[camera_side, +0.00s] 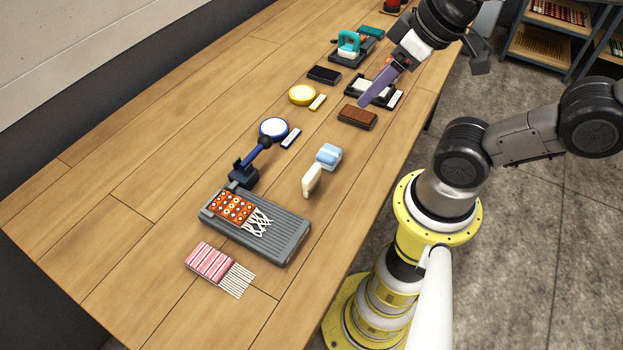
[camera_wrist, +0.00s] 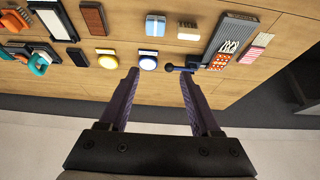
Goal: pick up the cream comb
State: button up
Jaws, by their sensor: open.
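The cream comb (camera_side: 312,180) stands on its edge on the wooden table, just below a blue and white block in the side view. In the wrist view the cream comb (camera_wrist: 188,33) is small, near the top, right of that block. My gripper (camera_side: 364,102) has long purple fingers and is high over the far part of the table, well away from the comb. In the wrist view my gripper (camera_wrist: 159,75) is open with nothing between its fingers. The comb's teeth cannot be made out.
The blue and white block (camera_side: 329,156) is close to the comb. A blue magnifier lamp (camera_side: 273,129) stands to its left. A grey ribbed tray (camera_side: 290,240) with a rug sample lies nearer. A brown block (camera_side: 357,117) and a yellow disc (camera_side: 302,95) lie farther back.

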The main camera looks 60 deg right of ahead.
dwell(0.3)
jog(key=m+g, duration=0.6)
jog(key=m, duration=1.2)
send_over(312, 171)
notch_tip(312, 171, down, 14)
jog(key=shift+d+f, duration=0.1)
jog(key=shift+d, duration=0.05)
jog(key=shift+a+f, duration=0.2)
jog(key=shift+f, duration=2.7)
jog(key=shift+c, duration=0.2)
